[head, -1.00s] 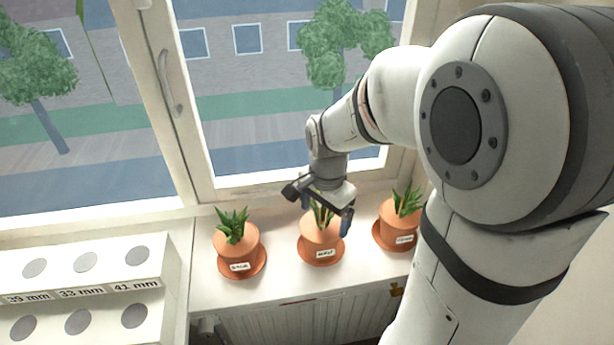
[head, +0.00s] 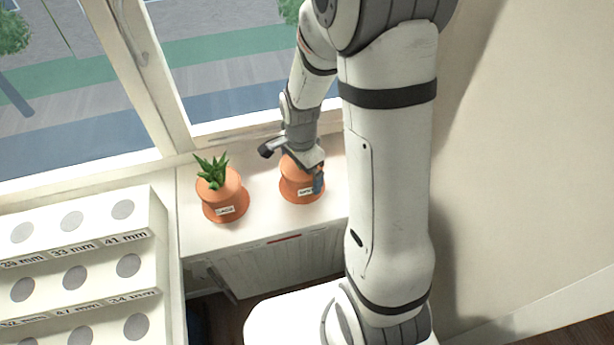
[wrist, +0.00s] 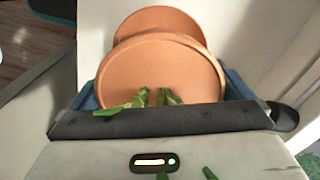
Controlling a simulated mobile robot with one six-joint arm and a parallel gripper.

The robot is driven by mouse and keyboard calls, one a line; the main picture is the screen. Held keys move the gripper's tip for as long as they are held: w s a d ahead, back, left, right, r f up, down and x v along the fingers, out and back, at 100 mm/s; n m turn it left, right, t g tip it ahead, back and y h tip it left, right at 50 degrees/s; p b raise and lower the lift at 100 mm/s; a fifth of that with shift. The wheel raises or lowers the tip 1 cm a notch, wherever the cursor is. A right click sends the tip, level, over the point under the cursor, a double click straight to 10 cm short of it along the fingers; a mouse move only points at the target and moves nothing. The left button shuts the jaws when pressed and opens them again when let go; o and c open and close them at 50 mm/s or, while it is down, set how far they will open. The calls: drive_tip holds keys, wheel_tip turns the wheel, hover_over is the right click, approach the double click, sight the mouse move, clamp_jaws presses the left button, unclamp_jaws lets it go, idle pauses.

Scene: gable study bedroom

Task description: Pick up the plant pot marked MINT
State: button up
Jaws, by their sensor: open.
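A terracotta pot (head: 300,187) with a small white label stands on a saucer on the window sill; the label is too small to read. My gripper (head: 303,177) is open, pointing down over this pot and hiding its plant. In the wrist view the pot (wrist: 165,68) lies between my gripper's blue fingers (wrist: 160,88), one on each side, with green leaves near the palm. I cannot tell whether the fingers touch it. A second labelled pot (head: 222,203) with a green plant stands to the left; its label is not readable either. No third pot shows now.
A white rack (head: 100,243) with round grey discs and millimetre labels stands at the left. The window frame (head: 165,100) rises close behind the pots. The sill (head: 265,222) is clear in front of them. My arm covers the right end.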

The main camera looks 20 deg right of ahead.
drive_tip(key=c, duration=1.2)
drive_tip(key=shift+r, duration=0.1)
drive_tip(key=shift+c, duration=0.6)
drive_tip(key=shift+r, duration=0.1)
